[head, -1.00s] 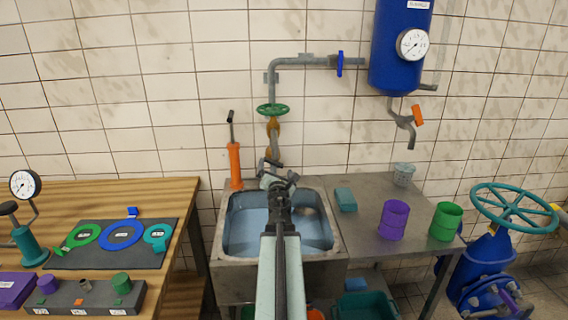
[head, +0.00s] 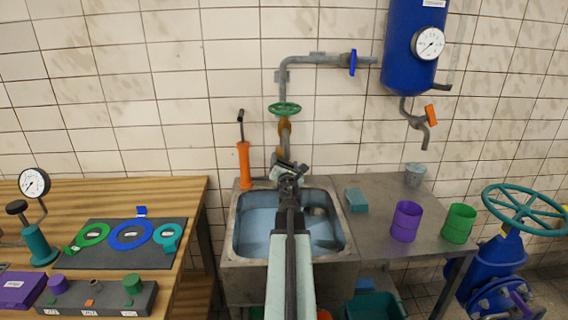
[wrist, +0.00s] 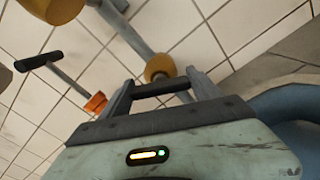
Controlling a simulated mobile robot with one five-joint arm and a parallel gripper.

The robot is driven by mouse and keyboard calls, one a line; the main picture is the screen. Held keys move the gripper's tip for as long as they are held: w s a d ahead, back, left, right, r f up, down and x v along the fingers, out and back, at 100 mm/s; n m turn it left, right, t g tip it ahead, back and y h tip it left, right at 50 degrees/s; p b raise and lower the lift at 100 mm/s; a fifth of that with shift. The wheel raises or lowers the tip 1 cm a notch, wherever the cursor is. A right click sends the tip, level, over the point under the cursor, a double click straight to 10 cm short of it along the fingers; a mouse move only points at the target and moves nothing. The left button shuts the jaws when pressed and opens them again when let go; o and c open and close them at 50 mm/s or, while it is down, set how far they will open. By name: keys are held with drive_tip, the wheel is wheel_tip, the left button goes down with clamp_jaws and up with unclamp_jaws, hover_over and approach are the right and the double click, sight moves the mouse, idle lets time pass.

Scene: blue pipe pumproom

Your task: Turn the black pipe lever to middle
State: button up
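The black pipe lever (wrist: 160,88) shows in the wrist view as a short dark bar across the gap between my fingertips. A grey pipe and a yellow-brass fitting (wrist: 159,68) are right behind it. My gripper (wrist: 162,92) has its fingers wide apart, one at each end of the bar. I cannot tell whether they touch it. In the head view my gripper (head: 289,168) is above the back of the sink, at the lower end of the wall pipe (head: 284,132). The lever is hidden or too small to make out there.
An orange hand pump (head: 244,164) with a black handle stands just left of my gripper. A green handwheel (head: 285,109) is on the pipe above. The sink (head: 240,266) is below. A teal sponge (head: 356,200) and purple cup (head: 405,222) are on the counter to the right.

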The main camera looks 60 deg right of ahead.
drive_tip(key=m, duration=0.3)
drive_tip(key=shift+m, duration=0.3)
drive_tip(key=shift+c, duration=0.5)
drive_tip(key=o, duration=1.4)
drive_tip(key=shift+s, duration=0.1)
